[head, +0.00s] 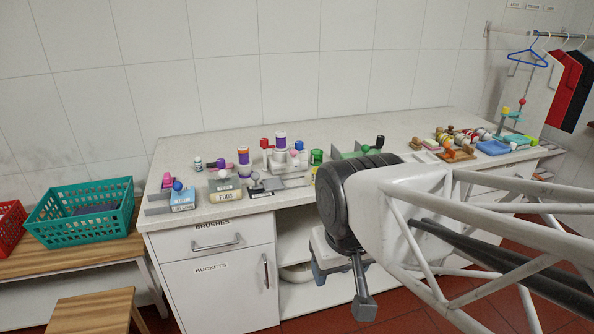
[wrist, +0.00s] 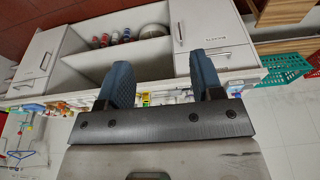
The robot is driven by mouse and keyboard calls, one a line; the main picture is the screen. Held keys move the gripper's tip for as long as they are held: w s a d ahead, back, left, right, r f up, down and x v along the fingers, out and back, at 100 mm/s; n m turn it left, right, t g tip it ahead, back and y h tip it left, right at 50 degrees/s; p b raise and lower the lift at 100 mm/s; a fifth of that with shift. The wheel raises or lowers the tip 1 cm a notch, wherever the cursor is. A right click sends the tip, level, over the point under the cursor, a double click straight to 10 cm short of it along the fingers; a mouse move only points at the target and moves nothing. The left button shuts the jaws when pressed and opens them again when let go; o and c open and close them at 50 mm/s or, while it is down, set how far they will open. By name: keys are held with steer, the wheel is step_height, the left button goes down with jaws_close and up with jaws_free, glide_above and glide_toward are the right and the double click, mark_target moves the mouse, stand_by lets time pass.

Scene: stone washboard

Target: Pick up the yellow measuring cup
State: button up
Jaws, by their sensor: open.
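I cannot make out a yellow measuring cup for certain in either view. A small yellow item (head: 505,110) stands at the far right end of the counter, too small to identify. A yellow-fronted box (head: 224,190) with a label sits near the counter's left front. My gripper (wrist: 160,80) shows in the wrist view with its two blue fingers wide apart and nothing between them.
The white counter (head: 350,127) holds several small items along its front, with free room behind them. Below it is an open shelf bay with a bowl (wrist: 154,31) and several bottles (wrist: 115,38). A teal basket (head: 82,211) stands on a wooden bench at left.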

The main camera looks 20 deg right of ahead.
steer(key=shift+c, duration=0.2)
steer(key=m+t+h, duration=0.2)
steer(key=m+t, duration=0.1)
steer(key=t, duration=0.5)
glide_above(318, 177)
steer(key=s+a, duration=0.7)
steer(key=s, duration=0.6)
step_height(318, 177, down, 9)
steer(key=w+d+f, duration=0.2)
steer(key=w+d+f+t+h, duration=0.1)
steer(key=w+d+f, duration=0.1)
steer(key=w, duration=0.1)
steer(key=w+d+f+t+h, duration=0.1)
steer(key=w+f, duration=0.1)
steer(key=w, duration=0.1)
steer(key=shift+w+d+f+m, duration=0.15)
steer(key=shift+d+f+m, duration=0.15)
steer(key=shift+d+f, duration=0.1)
steer(key=shift+w, duration=0.1)
steer(key=shift+x, duration=1.15)
steer(key=shift+w, duration=0.1)
